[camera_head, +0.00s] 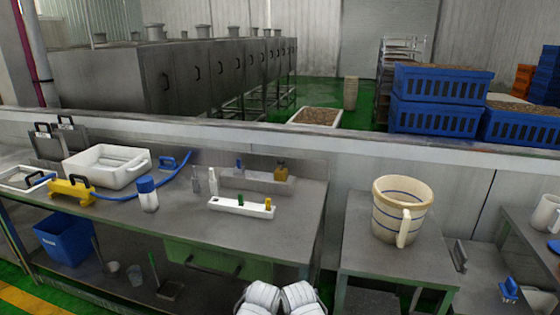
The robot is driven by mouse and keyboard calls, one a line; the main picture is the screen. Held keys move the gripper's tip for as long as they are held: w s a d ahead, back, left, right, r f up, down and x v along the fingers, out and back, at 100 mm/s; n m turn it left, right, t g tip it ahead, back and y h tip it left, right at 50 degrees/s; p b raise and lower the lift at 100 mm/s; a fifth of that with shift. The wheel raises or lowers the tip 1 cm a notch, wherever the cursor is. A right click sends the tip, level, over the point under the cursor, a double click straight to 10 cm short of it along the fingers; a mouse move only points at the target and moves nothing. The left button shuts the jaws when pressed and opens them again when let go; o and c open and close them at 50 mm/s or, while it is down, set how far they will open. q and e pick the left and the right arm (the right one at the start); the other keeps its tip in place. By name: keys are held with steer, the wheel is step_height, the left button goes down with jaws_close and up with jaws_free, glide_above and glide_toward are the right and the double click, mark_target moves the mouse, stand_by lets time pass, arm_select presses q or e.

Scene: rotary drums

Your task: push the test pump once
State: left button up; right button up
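The yellow device with a black handle (72,191) at the left of the bench looks like the test pump. It stands upright near the front edge of the bench top. I see no gripper fingers, so neither gripper is in view.
A white tub (84,174) stands just behind the pump. A blue-capped white bottle (148,194) and a white holder (241,208) stand further right on the bench. A beige jug (386,219) stands on a separate table. A blue bin (65,240) sits below.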

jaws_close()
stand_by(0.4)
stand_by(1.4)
